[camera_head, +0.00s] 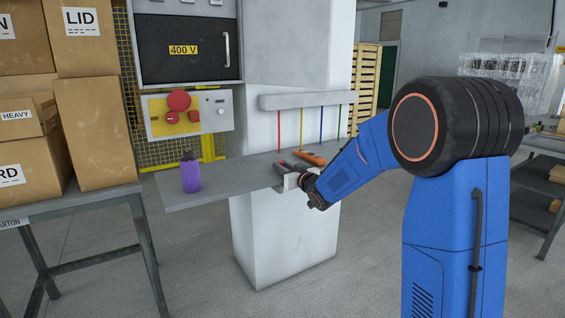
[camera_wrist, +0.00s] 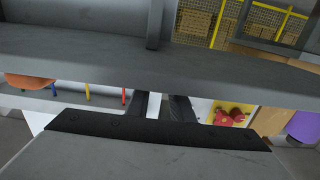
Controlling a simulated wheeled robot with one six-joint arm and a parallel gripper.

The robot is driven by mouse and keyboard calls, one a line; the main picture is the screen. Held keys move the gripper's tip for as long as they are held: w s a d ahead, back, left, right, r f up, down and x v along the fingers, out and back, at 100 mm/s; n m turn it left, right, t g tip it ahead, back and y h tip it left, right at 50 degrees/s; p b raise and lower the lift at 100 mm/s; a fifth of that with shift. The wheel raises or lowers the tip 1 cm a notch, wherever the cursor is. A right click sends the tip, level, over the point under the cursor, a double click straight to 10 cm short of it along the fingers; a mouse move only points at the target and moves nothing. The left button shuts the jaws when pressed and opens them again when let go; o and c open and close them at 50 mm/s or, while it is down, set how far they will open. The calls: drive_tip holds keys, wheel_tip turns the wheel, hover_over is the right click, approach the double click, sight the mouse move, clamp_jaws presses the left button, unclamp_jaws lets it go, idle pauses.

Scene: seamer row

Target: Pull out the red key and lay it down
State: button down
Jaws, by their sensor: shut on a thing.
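My gripper (camera_head: 300,181) is at the front edge of the grey shelf (camera_head: 225,180). In the wrist view its two dark fingers (camera_wrist: 160,106) run up behind a broad grey band. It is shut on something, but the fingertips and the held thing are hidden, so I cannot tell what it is. A small pale block (camera_head: 290,181) shows right beside the fingers. On the yellow-and-grey panel are a large red knob (camera_head: 179,100) and smaller red parts (camera_head: 194,116) below it; I cannot tell which is the key. Red parts also show in the wrist view (camera_wrist: 228,117).
A purple bottle (camera_head: 190,173) stands left on the shelf. An orange item (camera_head: 312,158) and a dark item with red (camera_head: 293,165) lie behind my gripper. Coloured cords hang from a ledge (camera_head: 305,99). Cartons (camera_head: 95,130) stand on a table at left. Mid-shelf looks clear.

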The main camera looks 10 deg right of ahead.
drive_tip(key=shift+f, duration=0.25)
drive_tip(key=c, duration=1.5)
unclamp_jaws()
drive_tip(key=v, duration=1.7)
drive_tip(key=shift+s, duration=0.15)
drive_tip(key=shift+s+d+r, duration=0.1)
